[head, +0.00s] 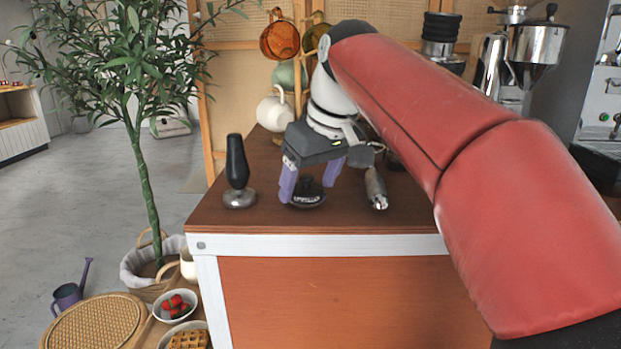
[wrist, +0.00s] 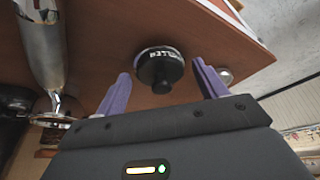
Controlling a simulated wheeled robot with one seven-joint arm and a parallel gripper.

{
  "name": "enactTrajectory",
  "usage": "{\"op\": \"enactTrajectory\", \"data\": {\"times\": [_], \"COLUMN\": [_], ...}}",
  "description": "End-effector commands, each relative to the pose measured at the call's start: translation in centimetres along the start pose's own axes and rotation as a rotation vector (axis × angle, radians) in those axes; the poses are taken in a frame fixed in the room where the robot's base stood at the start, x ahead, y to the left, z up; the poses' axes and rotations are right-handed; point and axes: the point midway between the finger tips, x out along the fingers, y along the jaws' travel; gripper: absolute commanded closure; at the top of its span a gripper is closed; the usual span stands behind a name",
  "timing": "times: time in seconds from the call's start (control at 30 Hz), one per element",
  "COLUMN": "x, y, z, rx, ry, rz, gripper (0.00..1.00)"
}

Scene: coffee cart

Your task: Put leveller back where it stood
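The leveller is a round black disc with white lettering and a black knob. In the head view the leveller (head: 306,200) stands on the wooden cart top near its front edge. In the wrist view the leveller (wrist: 160,68) sits between the two purple fingers, with wood showing on both sides of it. My gripper (head: 310,186) is open around the leveller and points down at the cart top. Its fingers also show in the wrist view, apart, with my gripper (wrist: 162,72) not closed on anything.
A tamper (head: 237,172) with a black handle stands left of my gripper. A metal-bodied tool (head: 376,188) stands close on the right. A grinder (head: 535,45) is at the back right. The cart's front edge (head: 320,244) is close.

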Motion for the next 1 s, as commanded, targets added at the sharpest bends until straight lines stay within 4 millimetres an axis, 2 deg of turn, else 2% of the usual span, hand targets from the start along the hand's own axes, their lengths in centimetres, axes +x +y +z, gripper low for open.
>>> {"op": "enactTrajectory", "data": {"times": [0.37,0.7,0.9,1.0], "x": [0.1,-5.9,-7.6,-7.9], "y": [0.0,-0.1,-0.1,-0.1], "z": [0.0,-0.6,-0.6,-0.5], "rx": [0.0,0.001,0.001,0.001], "ry": [0.001,0.003,0.001,0.0], "rz": [0.0,0.001,0.0,-0.001], "gripper": [0.26,0.26,0.26,0.26]}}
